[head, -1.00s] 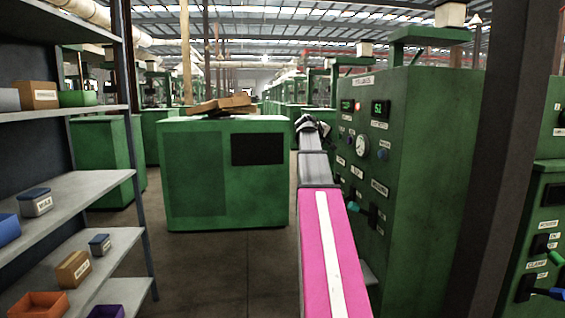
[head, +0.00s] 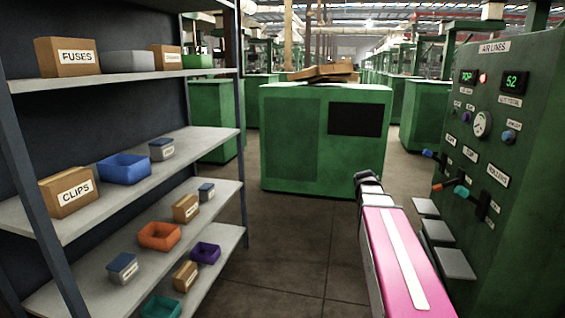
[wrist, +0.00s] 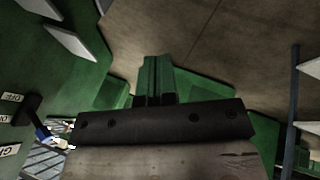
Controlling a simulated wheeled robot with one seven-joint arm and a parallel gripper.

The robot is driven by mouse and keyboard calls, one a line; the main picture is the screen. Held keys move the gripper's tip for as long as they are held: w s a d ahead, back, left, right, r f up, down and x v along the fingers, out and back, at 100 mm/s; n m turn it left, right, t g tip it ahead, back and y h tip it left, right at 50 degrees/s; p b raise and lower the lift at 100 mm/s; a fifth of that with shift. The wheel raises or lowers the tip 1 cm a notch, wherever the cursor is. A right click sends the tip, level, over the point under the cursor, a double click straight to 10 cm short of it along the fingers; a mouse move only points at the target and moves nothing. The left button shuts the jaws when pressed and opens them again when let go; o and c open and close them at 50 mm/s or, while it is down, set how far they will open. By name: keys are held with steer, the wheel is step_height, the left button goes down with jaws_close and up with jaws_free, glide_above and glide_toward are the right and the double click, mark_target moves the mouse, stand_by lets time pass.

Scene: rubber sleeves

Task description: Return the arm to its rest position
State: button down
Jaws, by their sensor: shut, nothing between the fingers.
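My arm with its pink, white-striped link reaches forward at the lower right of the head view. Its dark end with my gripper (head: 366,179) is in front of the green cabinet, left of the control panel. In the wrist view my gripper (wrist: 157,63) shows as two narrow fingers side by side beyond a dark bolted bar. The fingers are shut with nothing between them.
A green panel machine (head: 500,150) with levers and small grey shelves (head: 437,232) stands close on the right. A green cabinet (head: 290,145) stands ahead. A shelf rack (head: 135,205) with boxes and bins is on the left. Floor (head: 300,250) between is clear.

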steer(key=s+a+f+m+g+y, duration=0.1)
steer(key=s+a+f+g+y, duration=0.2)
steer(key=s+a+f, duration=1.4)
steer(key=shift+s+f+g+y, duration=0.25)
steer(key=shift+s+g+y, duration=0.05)
steer(key=shift+s+y, duration=0.35)
